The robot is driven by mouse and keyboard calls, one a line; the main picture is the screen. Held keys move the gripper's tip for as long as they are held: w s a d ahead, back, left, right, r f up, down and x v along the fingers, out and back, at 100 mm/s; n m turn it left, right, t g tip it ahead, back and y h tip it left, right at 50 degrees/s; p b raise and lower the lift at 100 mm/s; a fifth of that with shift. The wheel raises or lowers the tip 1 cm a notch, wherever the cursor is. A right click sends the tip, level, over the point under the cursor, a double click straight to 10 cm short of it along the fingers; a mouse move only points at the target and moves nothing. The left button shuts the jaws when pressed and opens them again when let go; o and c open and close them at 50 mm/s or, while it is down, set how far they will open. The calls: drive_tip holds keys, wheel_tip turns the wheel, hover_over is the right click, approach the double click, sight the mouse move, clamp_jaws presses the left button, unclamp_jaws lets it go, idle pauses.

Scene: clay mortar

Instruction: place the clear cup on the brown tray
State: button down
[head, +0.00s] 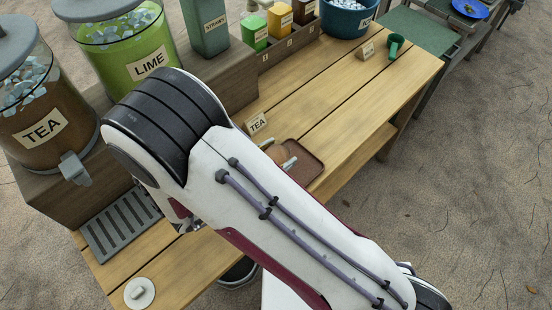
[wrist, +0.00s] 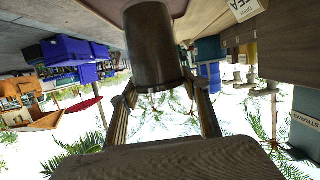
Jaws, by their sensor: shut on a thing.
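The cup (wrist: 152,45) looks dark brown, as if full of tea, in the upper middle of the wrist view. My gripper (wrist: 160,92) has a finger on each side of it and is shut on it. The brown tray (head: 306,166) lies on the table beside the small TEA sign, partly hidden by my arm. Part of the tray (wrist: 100,8) also shows at the top edge of the wrist view, close to the cup. In the head view, a round brown top and a fingertip show at the tray's left side. I cannot tell whether the cup touches the tray.
The TEA sign (head: 257,123) stands just behind the tray. TEA (head: 40,120) and LIME (head: 140,60) dispensers stand at the left, with a grey drip grate (head: 122,225) in front. The table right of the tray is clear.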

drive_tip(key=shift+f, duration=1.25)
drive_tip(key=shift+f, duration=0.15)
drive_tip(key=c, duration=1.1)
unclamp_jaws()
drive_tip(key=shift+o, duration=0.2)
drive_tip(key=shift+s+a+r, duration=0.15)
drive_tip(key=shift+r, duration=0.05)
drive_tip(key=v, duration=1.1)
drive_tip(key=shift+s+a+r, duration=0.2)
